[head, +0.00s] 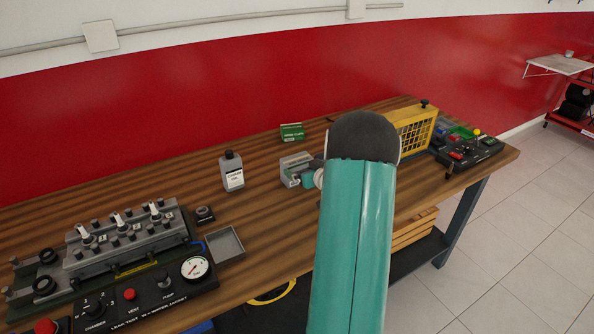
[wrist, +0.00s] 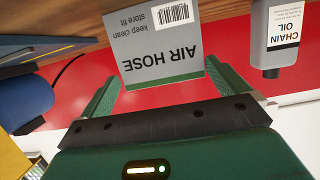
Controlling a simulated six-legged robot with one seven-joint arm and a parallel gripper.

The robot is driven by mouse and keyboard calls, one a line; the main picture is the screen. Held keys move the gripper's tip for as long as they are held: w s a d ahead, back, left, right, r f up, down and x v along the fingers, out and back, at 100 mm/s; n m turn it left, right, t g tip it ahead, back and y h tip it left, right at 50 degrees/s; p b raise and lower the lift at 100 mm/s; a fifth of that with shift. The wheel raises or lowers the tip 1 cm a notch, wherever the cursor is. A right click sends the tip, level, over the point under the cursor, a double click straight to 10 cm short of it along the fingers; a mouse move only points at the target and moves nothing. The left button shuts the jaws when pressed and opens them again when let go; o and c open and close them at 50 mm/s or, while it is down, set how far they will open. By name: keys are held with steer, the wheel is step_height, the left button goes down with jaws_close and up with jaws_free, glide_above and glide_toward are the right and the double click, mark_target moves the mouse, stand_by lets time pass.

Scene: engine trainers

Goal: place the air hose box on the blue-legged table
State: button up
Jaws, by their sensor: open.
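The air hose box (head: 293,164) is grey with a green band and stands on the wooden bench (head: 262,206). In the wrist view, which is upside down, the box (wrist: 163,42) shows its "AIR HOSE" label and barcode. My gripper (wrist: 165,76) is open, with one green finger at each side of the box's green-banded end. I cannot tell whether the fingers touch it. In the head view my arm hides most of the gripper. The bench's visible leg (head: 462,222) looks blue-grey; no other blue-legged table is clear.
A chain oil bottle (head: 231,171) stands left of the box, and a small green box (head: 292,132) behind it. An engine trainer (head: 125,245) and grey tray (head: 225,243) are at left. A yellow cage (head: 415,130) and another trainer (head: 468,147) are at right.

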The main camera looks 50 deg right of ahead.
mark_target(297, 163)
steer(key=x, duration=0.5)
steer(key=shift+w+a, duration=0.1)
steer(key=shift+w, duration=0.05)
steer(key=shift+c, duration=0.2)
steer(key=c, duration=0.7)
steer(key=shift+r, duration=0.1)
steer(key=shift+c, duration=1.4)
steer(key=shift+r, duration=0.1)
